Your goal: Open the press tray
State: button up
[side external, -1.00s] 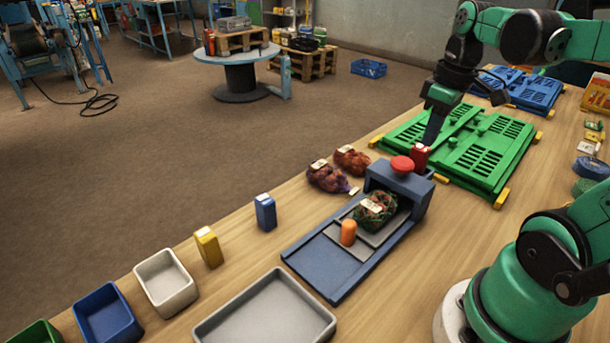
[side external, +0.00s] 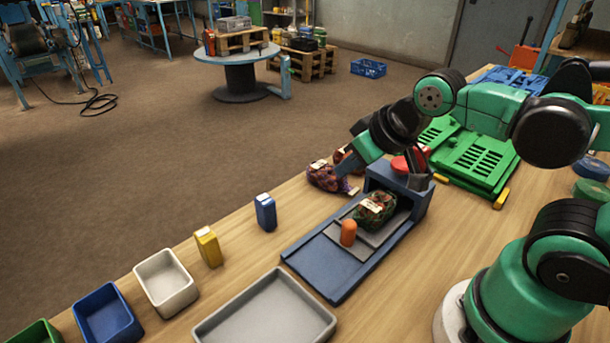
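The blue-grey press (side external: 422,200) stands on the bench with a red knob (side external: 402,164) on top. Its grey tray (side external: 345,236) shows at the front, with an upright orange handle (side external: 348,232). A dark red-green mesh sack (side external: 374,211) with a white label lies on the tray, at the mouth of the press. My gripper (side external: 384,176) is above and behind the press, its fingers spread apart to either side with nothing visible between them. It is apart from the orange handle. My right finger partly hides the red knob and the red block behind it.
Two mesh sacks (side external: 325,177) lie behind the press, one partly hidden by my gripper. A green slatted crate (side external: 478,160) is at right. Blue (side external: 265,212) and yellow (side external: 208,247) blocks, a white bin (side external: 165,283) and a grey tray (side external: 265,318) stand at left and front.

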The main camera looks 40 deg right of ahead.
jog(key=o, duration=0.4)
jog(key=shift+c, duration=0.2)
jog(key=shift+o, duration=0.7)
jog(key=shift+f+g, duration=0.3)
jog(key=shift+g, duration=0.2)
jog(key=m+g, duration=0.3)
jog(key=g, duration=0.3)
send_over(350, 223)
notch_tip(350, 223, down, 4)
jog(key=shift+f, duration=2.85)
grip_shut()
